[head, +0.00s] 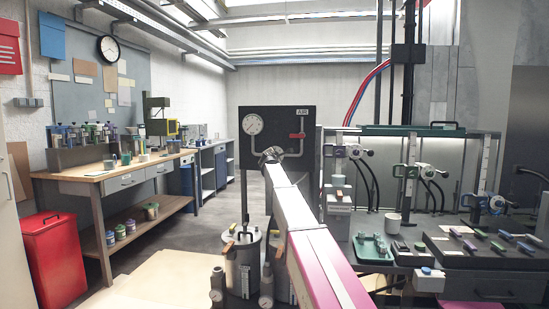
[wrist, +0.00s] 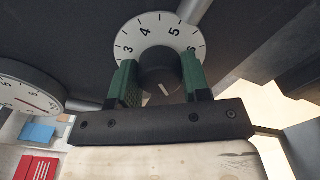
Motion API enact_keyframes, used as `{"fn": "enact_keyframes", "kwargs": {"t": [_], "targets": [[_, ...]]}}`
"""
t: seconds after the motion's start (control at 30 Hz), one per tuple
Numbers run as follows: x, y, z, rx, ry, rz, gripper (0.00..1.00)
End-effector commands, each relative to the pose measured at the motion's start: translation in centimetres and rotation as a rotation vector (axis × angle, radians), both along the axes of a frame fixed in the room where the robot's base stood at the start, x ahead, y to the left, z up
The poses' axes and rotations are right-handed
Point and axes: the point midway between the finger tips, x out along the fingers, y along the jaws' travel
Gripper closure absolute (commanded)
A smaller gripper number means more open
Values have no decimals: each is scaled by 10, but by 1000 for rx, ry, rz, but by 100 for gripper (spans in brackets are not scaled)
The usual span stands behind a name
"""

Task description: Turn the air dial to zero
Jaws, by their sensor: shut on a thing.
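The air dial shows in the wrist view as a white round scale (wrist: 160,22) with 3, 4, 5 and 6 in sight around a dark knob (wrist: 160,70). My gripper (wrist: 160,78) is shut on the knob, with one green finger on each side. A short white mark shows on the near face of the knob. The lower part of the scale, including any zero, is hidden by the knob and my gripper. In the head view my gripper (head: 270,155) is at the lower part of the dark panel (head: 278,116) marked AIR, and my arm hides the dial.
A round gauge (head: 252,124) sits on the panel, and also at left in the wrist view (wrist: 28,84). A red-handled valve (head: 298,135) is to its right. A metal canister (head: 243,260) stands left of my arm, and a cluttered bench is at right.

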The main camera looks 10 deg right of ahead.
Motion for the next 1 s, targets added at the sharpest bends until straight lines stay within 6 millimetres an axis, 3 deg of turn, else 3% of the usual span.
{"fn": "enact_keyframes", "kwargs": {"t": [0.07,0.1,0.17,0.63,1.0], "targets": [[-1,0,-1,-3,2,-1,80],[-1,0,-1,-2,1,-1,50],[-1,0,-1,-2,1,-1,31],[-9,3,-1,0,0,0,31],[-67,21,-1,0,1,1,31]]}}
